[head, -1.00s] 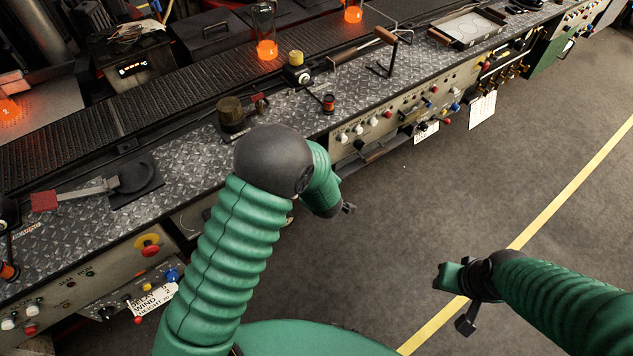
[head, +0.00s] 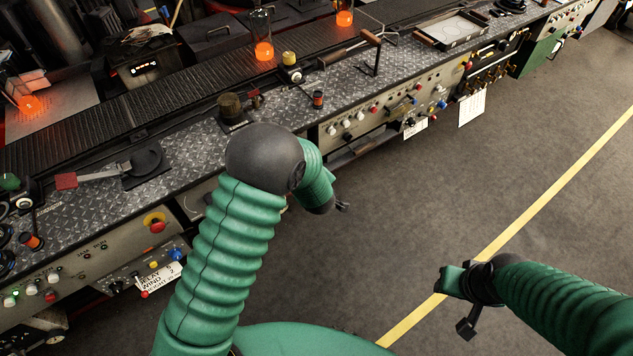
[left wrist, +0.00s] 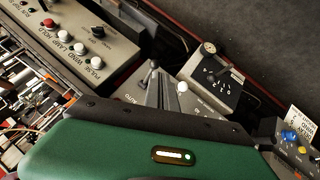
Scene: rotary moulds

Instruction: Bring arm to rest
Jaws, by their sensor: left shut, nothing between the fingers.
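My left gripper (head: 343,206) is at the end of the green ribbed left arm, which bends over in front of the bench. It is shut and empty, above the floor beside the bench's front face, apart from the controls. In the left wrist view my green wrist housing fills the lower part, with control panels beyond it. My right gripper (head: 460,303) hangs over the open floor at the lower right. It shows no object in it, but its jaw opening is unclear.
The metal bench (head: 190,150) runs diagonally, with knobs and buttons on its front. The grey floor (head: 420,200) with a yellow line (head: 510,230) is clear.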

